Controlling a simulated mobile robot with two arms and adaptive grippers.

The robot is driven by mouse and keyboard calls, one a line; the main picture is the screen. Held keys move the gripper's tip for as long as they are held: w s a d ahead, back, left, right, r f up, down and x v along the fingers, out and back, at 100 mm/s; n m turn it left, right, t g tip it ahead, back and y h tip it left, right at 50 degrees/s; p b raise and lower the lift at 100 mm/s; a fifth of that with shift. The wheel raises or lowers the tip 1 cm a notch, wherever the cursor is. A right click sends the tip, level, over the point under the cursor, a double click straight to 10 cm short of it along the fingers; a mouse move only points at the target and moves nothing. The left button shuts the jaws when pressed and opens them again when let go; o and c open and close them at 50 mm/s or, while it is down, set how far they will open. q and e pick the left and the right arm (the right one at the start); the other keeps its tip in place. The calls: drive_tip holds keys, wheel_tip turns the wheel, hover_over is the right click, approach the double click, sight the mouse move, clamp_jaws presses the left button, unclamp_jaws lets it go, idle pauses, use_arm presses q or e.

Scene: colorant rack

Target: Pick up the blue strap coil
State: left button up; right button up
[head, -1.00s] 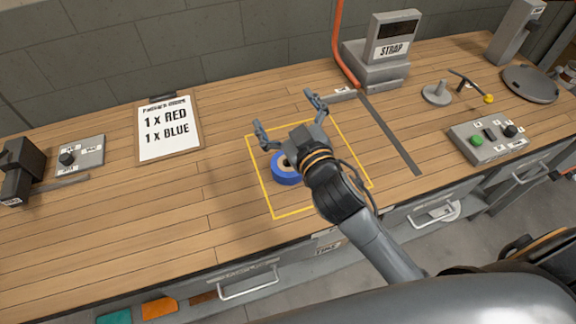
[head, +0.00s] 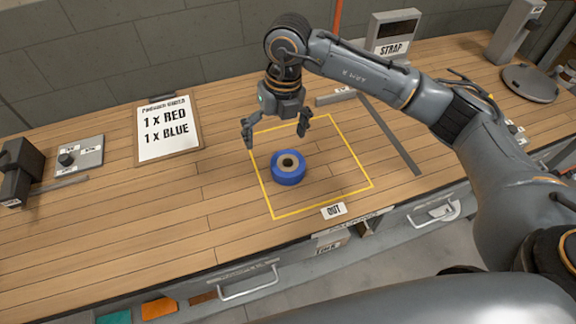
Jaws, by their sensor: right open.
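The blue strap coil (head: 289,177) lies flat on the wooden workbench, inside the left part of a yellow outlined square (head: 349,148). Its dark centre hole faces up. My right gripper (head: 276,144) is open and empty, pointing down. Its two fingers are spread apart, and in the picture they sit just above and behind the coil, not touching it. My left gripper is not in view.
A clipboard (head: 168,148) reading "1 x RED, 1 x BLUE" lies to the left. A control box (head: 80,156) sits further left. A grey STRAP machine (head: 391,30) stands at the back, partly behind my arm.

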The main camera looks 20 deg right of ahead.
drive_tip(key=d+h, duration=0.2)
drive_tip(key=d, duration=0.1)
drive_tip(key=p, duration=0.2)
approach(288, 163)
drive_tip(key=shift+s+f+m, duration=0.3)
drive_tip(key=shift+s+f, duration=0.6)
drive_tip(key=shift+s, duration=0.2)
drive_tip(key=shift+f, duration=0.5)
drive_tip(key=shift+f+p, duration=0.35)
drive_tip(key=shift+p, duration=0.1)
drive_tip(key=f, duration=0.1)
drive_tip(key=f+p, duration=0.1)
drive_tip(key=f, duration=0.1)
drive_tip(key=shift+w+a+f, duration=0.1)
drive_tip(key=shift+w+f, duration=0.2)
drive_tip(key=shift+f, duration=0.45)
drive_tip(key=shift+c, duration=0.2)
drive_tip(key=c, duration=1.1)
